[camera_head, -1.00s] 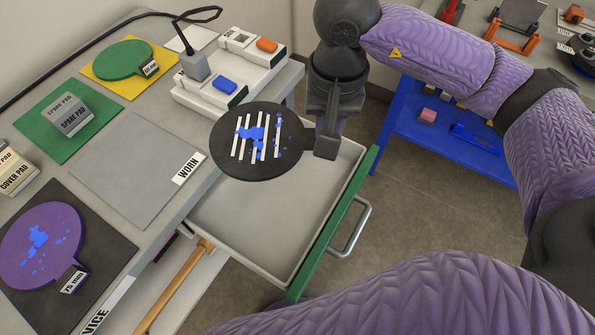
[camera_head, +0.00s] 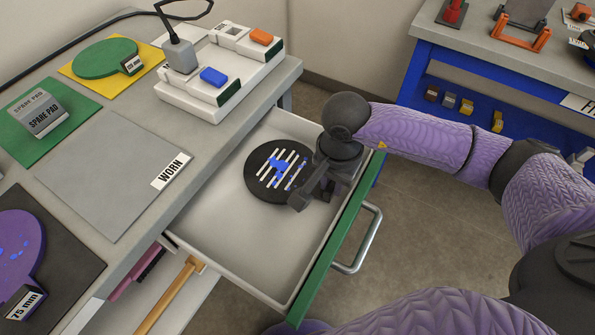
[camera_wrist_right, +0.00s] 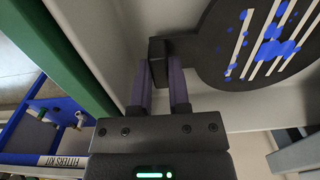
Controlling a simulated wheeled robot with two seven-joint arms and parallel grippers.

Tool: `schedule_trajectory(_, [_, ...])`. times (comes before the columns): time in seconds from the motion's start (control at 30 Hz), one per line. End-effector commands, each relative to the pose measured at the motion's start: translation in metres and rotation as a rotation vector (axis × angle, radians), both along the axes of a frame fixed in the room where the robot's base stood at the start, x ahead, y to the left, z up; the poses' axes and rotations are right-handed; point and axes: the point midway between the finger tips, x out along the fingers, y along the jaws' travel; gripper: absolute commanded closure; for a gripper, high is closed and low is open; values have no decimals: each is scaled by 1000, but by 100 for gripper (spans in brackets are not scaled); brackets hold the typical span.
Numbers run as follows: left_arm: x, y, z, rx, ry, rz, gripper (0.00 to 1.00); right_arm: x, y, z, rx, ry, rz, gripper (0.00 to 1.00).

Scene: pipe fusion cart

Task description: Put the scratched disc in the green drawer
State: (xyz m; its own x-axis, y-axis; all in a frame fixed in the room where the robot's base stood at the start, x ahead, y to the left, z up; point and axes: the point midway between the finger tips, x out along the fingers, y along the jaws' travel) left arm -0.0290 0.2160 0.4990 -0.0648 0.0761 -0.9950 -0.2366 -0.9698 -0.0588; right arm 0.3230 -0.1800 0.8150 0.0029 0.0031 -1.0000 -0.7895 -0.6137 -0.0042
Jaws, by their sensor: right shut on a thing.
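The scratched disc (camera_head: 275,172) is black with white stripes and blue blotches. It is inside the open green drawer (camera_head: 325,252), toward its far right part; I cannot tell whether it touches the drawer floor. My right gripper (camera_head: 308,192) is shut on the disc's tab at the drawer's right side. In the right wrist view the disc (camera_wrist_right: 262,45) shows at upper right, and the gripper (camera_wrist_right: 163,62) has its fingers around the dark tab. The drawer's green front (camera_wrist_right: 62,50) shows at left there. My left gripper is not in view.
The worktop holds a grey mat labelled WORN (camera_head: 110,170), a purple disc (camera_head: 15,250), a green disc (camera_head: 105,58) and a white device with blue and orange blocks (camera_head: 225,80). The drawer handle (camera_head: 365,240) sticks out right. A blue bench (camera_head: 490,75) stands at back right.

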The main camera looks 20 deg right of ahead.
Motion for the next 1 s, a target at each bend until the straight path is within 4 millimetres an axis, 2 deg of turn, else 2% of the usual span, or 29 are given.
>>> schedule_trajectory(0.03, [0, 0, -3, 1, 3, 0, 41, 9, 7, 0, 4, -5, 1, 100])
schedule_trajectory(0.23, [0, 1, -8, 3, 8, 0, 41, 30, 24, 1, 4, -3, 2, 100])
schedule_trajectory(0.4, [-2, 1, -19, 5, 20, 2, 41, 56, 44, -2, 3, -2, 2, 100])
schedule_trajectory(0.47, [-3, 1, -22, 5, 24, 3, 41, 54, 43, -11, 1, 2, 1, 100])
schedule_trajectory(0.77, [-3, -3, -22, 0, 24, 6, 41, 54, 42, -11, 0, -1, 2, 100])
schedule_trajectory(0.8, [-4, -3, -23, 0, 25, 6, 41, 53, 42, -12, -1, -1, 2, 76])
schedule_trajectory(0.97, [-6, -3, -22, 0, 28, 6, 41, 53, 42, -11, -1, -1, 2, 43])
schedule_trajectory(1.0, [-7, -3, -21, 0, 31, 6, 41, 53, 42, -11, -1, -1, 2, 43])
